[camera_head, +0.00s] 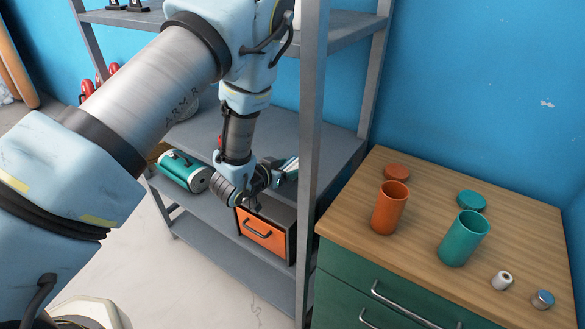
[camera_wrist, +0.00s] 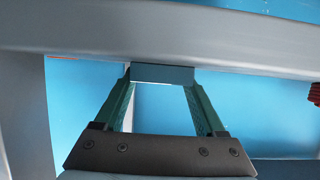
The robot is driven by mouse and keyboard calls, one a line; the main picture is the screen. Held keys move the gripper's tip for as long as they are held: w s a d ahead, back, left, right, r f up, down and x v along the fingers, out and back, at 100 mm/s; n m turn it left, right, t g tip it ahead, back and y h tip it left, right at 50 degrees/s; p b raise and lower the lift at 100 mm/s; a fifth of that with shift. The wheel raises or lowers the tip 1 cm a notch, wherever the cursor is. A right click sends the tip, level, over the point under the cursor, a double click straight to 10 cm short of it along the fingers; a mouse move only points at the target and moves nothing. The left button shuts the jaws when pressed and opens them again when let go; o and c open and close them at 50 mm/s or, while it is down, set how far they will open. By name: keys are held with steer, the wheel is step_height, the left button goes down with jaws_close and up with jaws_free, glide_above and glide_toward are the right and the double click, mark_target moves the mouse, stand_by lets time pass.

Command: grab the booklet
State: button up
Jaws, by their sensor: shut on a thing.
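My gripper (camera_head: 282,174) is at the shelf rack, just above the orange-fronted box and close to the rack's front post. In the wrist view its two green fingers (camera_wrist: 163,82) are shut on a small blue-grey piece (camera_wrist: 163,73), which seems to be an edge of the booklet. The rest of the booklet cannot be made out in either view. In the head view the fingertips are small and partly behind the post.
The grey rack (camera_head: 311,110) has a post right beside my gripper and a shelf above. An orange-fronted box (camera_head: 262,236) and a teal cylinder (camera_head: 186,170) are on its shelves. A wooden-topped cabinet (camera_head: 420,276) at right holds an orange cup (camera_head: 390,208) and teal cup (camera_head: 464,238).

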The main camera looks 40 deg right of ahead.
steer(key=c, duration=0.7)
